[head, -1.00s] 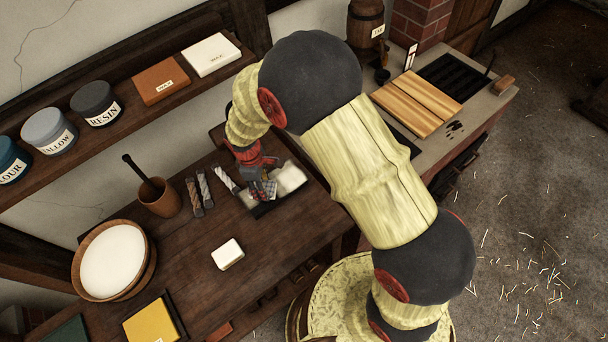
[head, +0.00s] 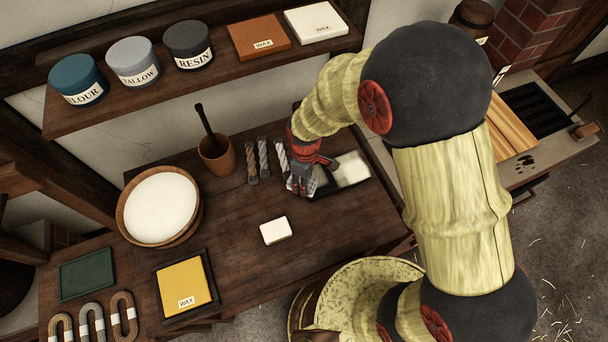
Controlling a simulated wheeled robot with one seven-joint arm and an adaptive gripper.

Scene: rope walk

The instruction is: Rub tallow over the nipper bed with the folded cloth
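The tallow jar (head: 134,62) is a grey pot with a pale label on the wall shelf, its front letter partly cut off. My gripper (head: 302,187) is low over the dark bench, at the left end of a black tray (head: 362,188). A small checked grey cloth (head: 318,180) shows beside the fingertips, mostly hidden by them. I cannot tell whether the fingers grip it. A whitish block (head: 350,168) lies in the tray's right part. I cannot identify the nipper bed for sure; a black slotted plate (head: 540,108) is on the right-hand counter.
Twisted rope samples (head: 263,160) lie just left of my gripper. A wooden mug (head: 216,156), a round tub (head: 160,206), a white block (head: 275,230) and a yellow wax block (head: 184,284) stand on the bench. The shelf (head: 210,85) overhangs the bench's back.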

